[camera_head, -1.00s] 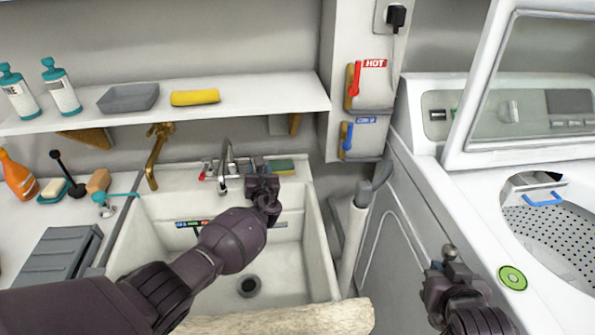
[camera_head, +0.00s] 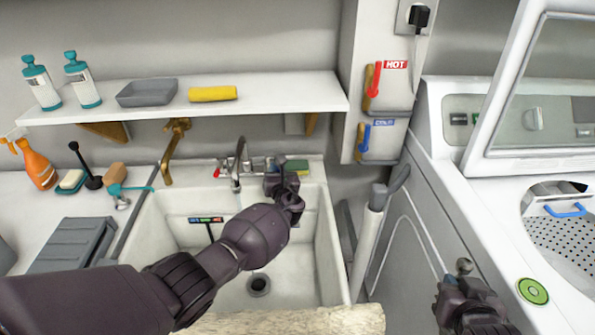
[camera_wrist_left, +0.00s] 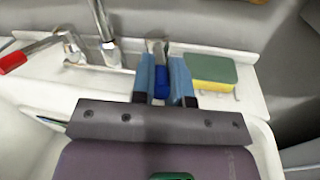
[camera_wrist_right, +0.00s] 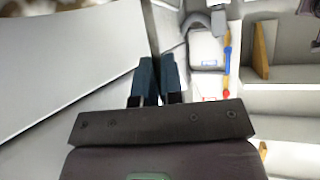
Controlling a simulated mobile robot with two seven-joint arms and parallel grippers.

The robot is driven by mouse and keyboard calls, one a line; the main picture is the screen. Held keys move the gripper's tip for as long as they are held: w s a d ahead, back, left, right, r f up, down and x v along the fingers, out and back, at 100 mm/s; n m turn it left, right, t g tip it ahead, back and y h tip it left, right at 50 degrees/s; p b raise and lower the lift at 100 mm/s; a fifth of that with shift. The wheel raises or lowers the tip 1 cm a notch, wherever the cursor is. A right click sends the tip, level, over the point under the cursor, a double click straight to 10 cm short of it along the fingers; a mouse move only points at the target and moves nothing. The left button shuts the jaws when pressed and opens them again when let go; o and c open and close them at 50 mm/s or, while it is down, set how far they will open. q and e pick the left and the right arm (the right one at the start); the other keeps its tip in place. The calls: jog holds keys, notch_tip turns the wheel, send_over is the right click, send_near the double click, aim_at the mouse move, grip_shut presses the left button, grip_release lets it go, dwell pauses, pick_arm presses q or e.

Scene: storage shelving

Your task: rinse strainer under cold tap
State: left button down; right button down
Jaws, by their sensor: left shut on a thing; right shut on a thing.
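My left gripper (camera_head: 282,182) is at the sink's tap unit, just right of the chrome spout (camera_head: 237,165). In the left wrist view its fingers (camera_wrist_left: 165,80) are closed around the blue cold tap handle (camera_wrist_left: 160,82). The red-tipped hot lever (camera_wrist_left: 14,62) sticks out to the left. No water stream is visible at the spout. I cannot tell whether this is the strainer. In the right wrist view the fingers nearly meet and the held thing is hidden.
A green-yellow sponge (camera_head: 297,167) lies right of the tap. Above is a shelf (camera_head: 290,95). The open washing machine (camera_head: 480,172) stands right; wall levers marked hot (camera_head: 374,82) and cold (camera_head: 364,137) are between.

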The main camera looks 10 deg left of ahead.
aim_at(468, 266)
pick_arm(q)
jog(key=shift+w+d+y, duration=0.1)
jog(key=shift+y, duration=0.2)
pick_arm(e)
jog(key=shift+f, duration=0.2)
pick_arm(q)
jog(key=c, duration=1.1)
grip_release()
jog(key=shift+s+d+r, duration=0.1)
jog(key=shift+s+d, duration=0.25)
jog(key=shift+s, duration=0.1)
pick_arm(e)
jog(key=shift+r, duration=0.5)
jog(key=shift+t, duration=0.4)
jog(key=r+p, duration=0.3)
jog(key=r, duration=0.2)
jog(key=shift+w+r, duration=0.15)
jog(key=shift+w, duration=0.05)
jog(key=shift+r+p, duration=0.2)
jog(key=shift+p, duration=0.15)
pick_arm(q)
jog(key=v, duration=1.1)
